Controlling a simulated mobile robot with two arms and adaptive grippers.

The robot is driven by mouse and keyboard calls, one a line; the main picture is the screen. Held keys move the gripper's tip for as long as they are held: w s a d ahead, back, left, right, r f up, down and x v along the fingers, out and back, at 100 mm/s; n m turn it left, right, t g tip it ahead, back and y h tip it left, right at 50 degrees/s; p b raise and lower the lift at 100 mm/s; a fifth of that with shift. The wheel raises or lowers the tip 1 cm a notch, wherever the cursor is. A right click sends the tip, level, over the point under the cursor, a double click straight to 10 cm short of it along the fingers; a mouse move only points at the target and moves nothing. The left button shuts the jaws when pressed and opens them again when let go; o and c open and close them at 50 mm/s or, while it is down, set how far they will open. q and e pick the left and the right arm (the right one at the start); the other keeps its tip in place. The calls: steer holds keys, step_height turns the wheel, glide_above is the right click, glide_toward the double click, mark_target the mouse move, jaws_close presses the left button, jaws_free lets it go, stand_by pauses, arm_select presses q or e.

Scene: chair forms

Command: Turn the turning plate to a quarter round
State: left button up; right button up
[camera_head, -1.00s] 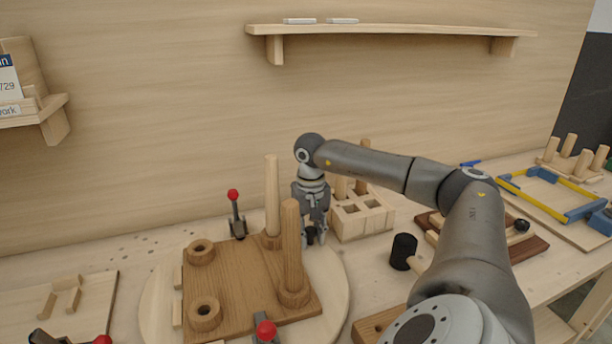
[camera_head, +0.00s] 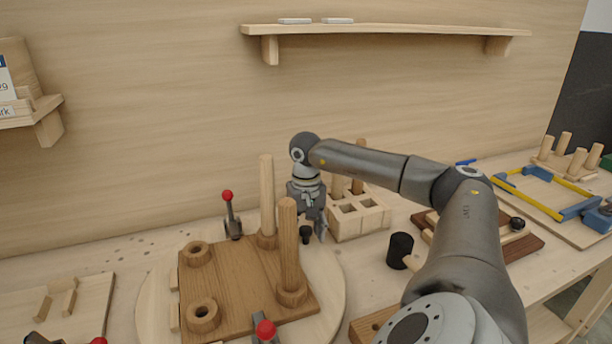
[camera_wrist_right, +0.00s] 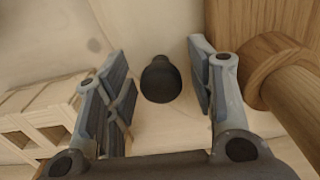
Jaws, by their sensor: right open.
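The turning plate (camera_head: 334,297) is a round pale wooden disc on the bench in the head view. A brown board (camera_head: 232,289) lies on it with two upright posts and two round sockets. A small black knob (camera_head: 305,235) stands at the plate's far right edge. My right gripper (camera_head: 314,236) is open above the plate's rim by this knob. In the right wrist view the knob (camera_wrist_right: 161,80) sits between the spread fingers, apart from both. My left gripper is not in view.
Two red-tipped clamps, one behind (camera_head: 229,212) and one in front (camera_head: 266,331), flank the board. A slotted wooden block (camera_head: 358,215) stands right of my right gripper. A black cylinder (camera_head: 399,250) lies farther right. A shelf (camera_head: 390,30) hangs above.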

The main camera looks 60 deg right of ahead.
step_height(320, 180, up, 12)
stand_by(0.6)
steer(key=shift+r, duration=0.1)
stand_by(0.4)
